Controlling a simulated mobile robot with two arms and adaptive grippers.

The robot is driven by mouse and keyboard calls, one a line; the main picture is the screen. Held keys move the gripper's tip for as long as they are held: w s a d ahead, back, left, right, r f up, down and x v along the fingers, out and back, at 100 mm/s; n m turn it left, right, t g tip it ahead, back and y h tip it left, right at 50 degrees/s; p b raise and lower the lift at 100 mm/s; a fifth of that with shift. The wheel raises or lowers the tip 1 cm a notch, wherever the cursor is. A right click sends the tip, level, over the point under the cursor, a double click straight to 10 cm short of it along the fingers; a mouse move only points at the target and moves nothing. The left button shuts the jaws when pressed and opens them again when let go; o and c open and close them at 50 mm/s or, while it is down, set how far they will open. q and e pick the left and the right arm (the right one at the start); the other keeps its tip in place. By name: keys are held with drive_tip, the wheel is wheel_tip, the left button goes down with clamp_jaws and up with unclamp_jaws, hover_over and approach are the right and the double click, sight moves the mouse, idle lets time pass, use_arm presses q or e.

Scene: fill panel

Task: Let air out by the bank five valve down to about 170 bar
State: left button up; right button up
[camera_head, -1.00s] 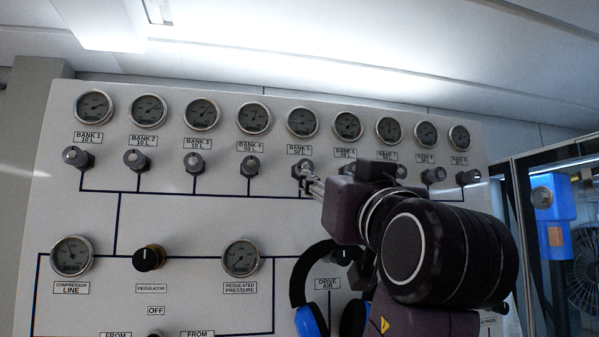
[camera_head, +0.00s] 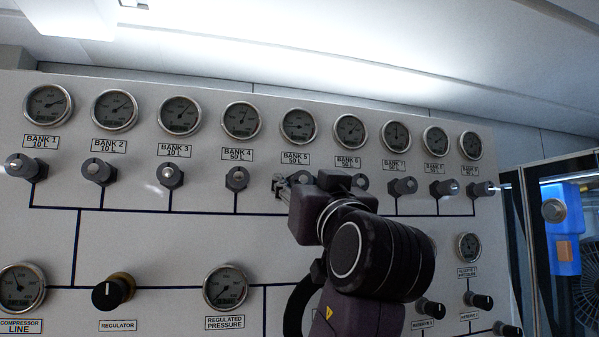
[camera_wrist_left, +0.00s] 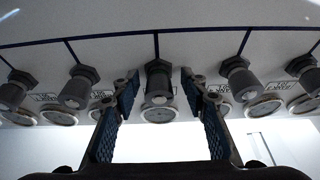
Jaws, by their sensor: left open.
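The bank five valve knob (camera_wrist_left: 158,82) is grey and sits between the two blue-padded fingers of my left gripper (camera_wrist_left: 160,97) in the left wrist view, with a gap on each side. In the head view my left gripper (camera_head: 284,186) is at this knob under the BANK 5 label (camera_head: 296,158), and it and the wrist hide most of the knob. The gripper is open. The bank five gauge (camera_head: 299,125) is above the label; its needle is too small to read surely. My right gripper is not in view.
Neighbouring valve knobs stick out on both sides, bank four (camera_head: 237,178) to the left and bank six (camera_head: 359,181) to the right. The regulator knob (camera_head: 113,292) and regulated pressure gauge (camera_head: 226,288) are lower. A blue device (camera_head: 560,228) is behind a frame at right.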

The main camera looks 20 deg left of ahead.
use_arm(q)
drive_tip(key=shift+w+a+r, duration=0.15)
drive_tip(key=shift+w, duration=0.05)
drive_tip(key=shift+s+d+r, duration=0.1)
drive_tip(key=shift+s+d, duration=0.25)
drive_tip(key=shift+s, duration=0.05)
drive_tip(key=shift+w+a, duration=0.15)
drive_tip(key=shift+w, duration=0.05)
drive_tip(key=c, duration=0.7)
clamp_jaws()
